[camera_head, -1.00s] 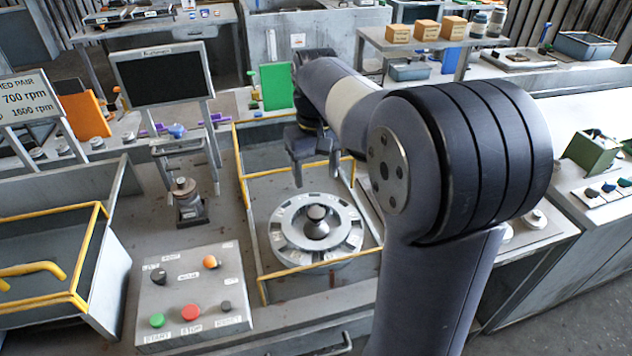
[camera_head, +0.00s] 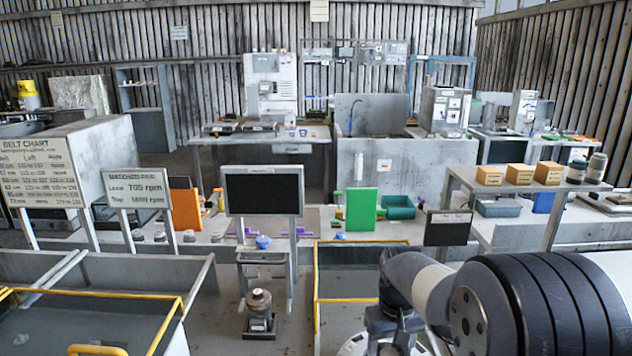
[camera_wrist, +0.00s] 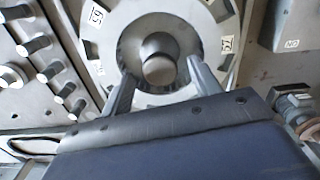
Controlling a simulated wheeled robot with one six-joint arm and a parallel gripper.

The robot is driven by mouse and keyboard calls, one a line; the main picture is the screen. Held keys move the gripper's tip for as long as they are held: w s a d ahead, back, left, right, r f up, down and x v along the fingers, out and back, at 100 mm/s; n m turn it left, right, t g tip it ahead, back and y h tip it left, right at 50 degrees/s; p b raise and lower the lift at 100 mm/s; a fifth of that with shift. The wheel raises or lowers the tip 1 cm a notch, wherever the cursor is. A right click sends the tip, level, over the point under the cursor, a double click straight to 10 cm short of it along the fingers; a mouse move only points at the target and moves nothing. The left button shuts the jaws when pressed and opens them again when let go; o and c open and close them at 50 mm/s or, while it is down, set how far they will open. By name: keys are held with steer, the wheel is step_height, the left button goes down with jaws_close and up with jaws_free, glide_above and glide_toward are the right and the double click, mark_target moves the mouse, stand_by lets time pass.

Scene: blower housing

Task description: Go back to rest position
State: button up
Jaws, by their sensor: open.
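My gripper (camera_head: 393,343) shows at the bottom of the head view, with its fingertips cut off by the lower edge. In the wrist view my gripper (camera_wrist: 160,72) is open, its two fingers apart with nothing held between them. The grey wheel with a raised round hub (camera_wrist: 165,62) and labelled segments lies beyond the fingers in the wrist view. The hub shows between the fingertips; I cannot tell how large the gap is. In the head view only a sliver of the wheel's rim (camera_head: 352,346) shows, left of the gripper.
A yellow-edged bay (camera_head: 345,272) surrounds the work spot. A small device (camera_head: 259,312) and a dark monitor (camera_head: 263,194) stand to its left. A shelf with orange boxes (camera_head: 519,174) is at the right. In the wrist view, a panel with several knobs (camera_wrist: 48,74) is left of the wheel.

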steer(key=shift+f+m, duration=0.3)
steer(key=shift+f, duration=0.05)
steer(key=shift+m, duration=0.8)
steer(key=shift+r, duration=0.1)
